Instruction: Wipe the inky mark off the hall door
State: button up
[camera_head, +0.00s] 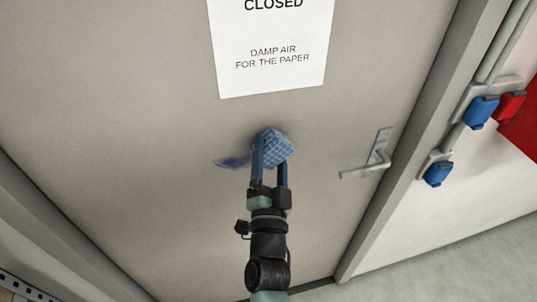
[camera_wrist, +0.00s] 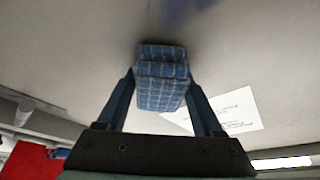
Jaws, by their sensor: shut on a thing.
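The hall door (camera_head: 130,120) is a flat grey-beige panel that fills most of the head view. A dark blue inky mark (camera_head: 232,162) shows on it just left of my gripper; it also shows blurred at the top of the wrist view (camera_wrist: 188,10). My gripper (camera_head: 270,160) is shut on a blue checked cloth (camera_head: 276,147), folded into a block. In the wrist view the cloth (camera_wrist: 162,78) sits between both fingers, its far end at or very near the door. I cannot tell whether it touches. Part of the mark may be hidden behind the cloth.
A white paper notice (camera_head: 270,45) hangs on the door above my gripper. A metal door handle (camera_head: 368,160) sticks out to the right. Blue sockets (camera_head: 480,112) and a red thing (camera_head: 520,125) are on the wall further right. The door left of the mark is clear.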

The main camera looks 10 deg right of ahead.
jog(key=shift+s+b, duration=0.6)
jog(key=shift+s, duration=2.4)
jog(key=shift+s, duration=0.1)
jog(key=s+b, duration=0.1)
jog(key=s, duration=0.1)
jog(key=shift+s, duration=0.4)
jog(key=shift+a, duration=0.1)
